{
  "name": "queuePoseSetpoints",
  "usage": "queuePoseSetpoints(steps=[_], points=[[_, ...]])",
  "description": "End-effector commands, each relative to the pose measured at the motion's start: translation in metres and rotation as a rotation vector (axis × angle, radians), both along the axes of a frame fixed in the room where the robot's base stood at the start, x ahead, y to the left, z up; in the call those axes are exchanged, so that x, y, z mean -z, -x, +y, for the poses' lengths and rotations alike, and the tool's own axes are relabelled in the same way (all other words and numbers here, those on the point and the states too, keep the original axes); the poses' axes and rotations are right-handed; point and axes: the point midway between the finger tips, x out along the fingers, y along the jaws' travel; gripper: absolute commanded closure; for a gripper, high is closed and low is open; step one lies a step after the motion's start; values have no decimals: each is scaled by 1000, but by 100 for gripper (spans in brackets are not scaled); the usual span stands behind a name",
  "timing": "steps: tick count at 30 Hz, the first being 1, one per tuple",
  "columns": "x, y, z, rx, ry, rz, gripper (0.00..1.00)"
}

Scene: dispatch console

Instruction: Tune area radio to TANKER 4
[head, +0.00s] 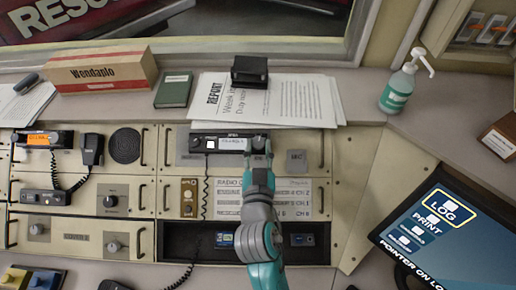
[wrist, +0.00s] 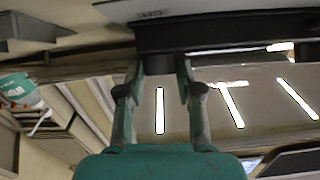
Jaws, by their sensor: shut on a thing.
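The area radio (head: 200,143) is a dark unit with a small lit display (head: 233,144) in the upper middle console panel. The display's text is too small to read surely. My gripper (head: 262,150) is at the radio's right end and covers that part in the head view. In the wrist view my gripper (wrist: 160,72) is shut on a dark knob (wrist: 160,66) under the radio's dark body (wrist: 225,32). A pale radio card (head: 230,197) with channel lines lies below the radio, partly hidden by my arm.
Papers with a black block (head: 249,71) lie on the ledge behind the radio. A green book (head: 173,90), a Wendaplo box (head: 100,72) and a pump bottle (head: 397,90) stand nearby. Another radio with a handset (head: 92,149) is left. A screen (head: 445,230) is at right.

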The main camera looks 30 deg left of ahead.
Motion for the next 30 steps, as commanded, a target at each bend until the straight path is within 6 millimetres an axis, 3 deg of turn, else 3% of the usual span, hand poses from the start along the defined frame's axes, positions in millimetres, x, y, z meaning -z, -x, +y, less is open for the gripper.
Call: queuePoseSetpoints(steps=[30], points=[[-2, -8, -10, -437, 256, -124, 99]])
